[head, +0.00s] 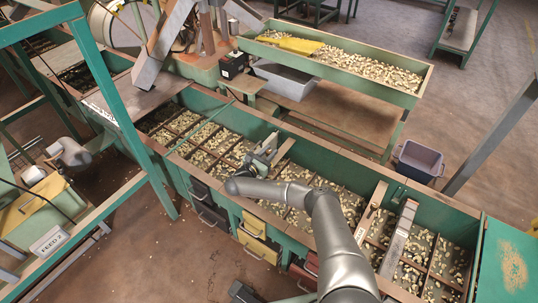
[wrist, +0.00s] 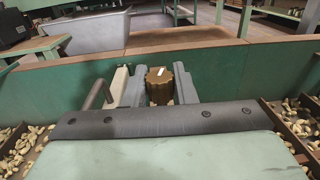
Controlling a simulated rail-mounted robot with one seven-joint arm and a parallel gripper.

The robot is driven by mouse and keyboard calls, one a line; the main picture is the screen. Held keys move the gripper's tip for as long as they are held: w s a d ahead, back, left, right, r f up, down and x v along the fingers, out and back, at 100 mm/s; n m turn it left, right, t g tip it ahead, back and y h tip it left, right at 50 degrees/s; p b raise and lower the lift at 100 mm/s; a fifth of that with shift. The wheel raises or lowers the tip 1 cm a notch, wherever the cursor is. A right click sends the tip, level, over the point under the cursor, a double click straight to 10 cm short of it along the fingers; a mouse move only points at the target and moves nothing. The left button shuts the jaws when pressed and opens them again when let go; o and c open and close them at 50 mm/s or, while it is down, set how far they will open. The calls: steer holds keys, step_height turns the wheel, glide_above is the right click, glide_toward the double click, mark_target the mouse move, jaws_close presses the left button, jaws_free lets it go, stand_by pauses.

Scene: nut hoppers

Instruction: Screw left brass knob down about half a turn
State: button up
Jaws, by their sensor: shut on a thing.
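The brass knob (wrist: 159,88) is ribbed, with a small white mark on its top face. It stands upright between the two grey fingers of my gripper (wrist: 160,92) in the wrist view, and the fingers are shut on its sides. In the head view my gripper (head: 266,154) is at the far wall of the long green nut hopper (head: 235,112), and I cannot make out the knob there. The knob's lower part is hidden behind the dark gripper body in the wrist view.
A dark bent rod (wrist: 97,94) and a cream upright piece (wrist: 118,86) stand just left of the fingers. A wooden slat (head: 370,208) and a metal bar (head: 398,238) cross the hopper at right. A nut-filled trough (head: 410,99) and a grey bin (head: 285,82) lie beyond.

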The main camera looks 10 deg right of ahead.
mark_target(267, 154)
steer(key=shift+d+r, duration=0.1)
stand_by(0.3)
steer(key=o, duration=1)
steer(key=b+v, duration=0.1)
steer(key=v, duration=0.5)
steer(key=shift+s+a, duration=0.1)
steer(key=shift+a, duration=0.25)
steer(key=shift+s+a, duration=0.3)
steer(key=shift+s, duration=0.05)
steer(key=shift+c, duration=0.4)
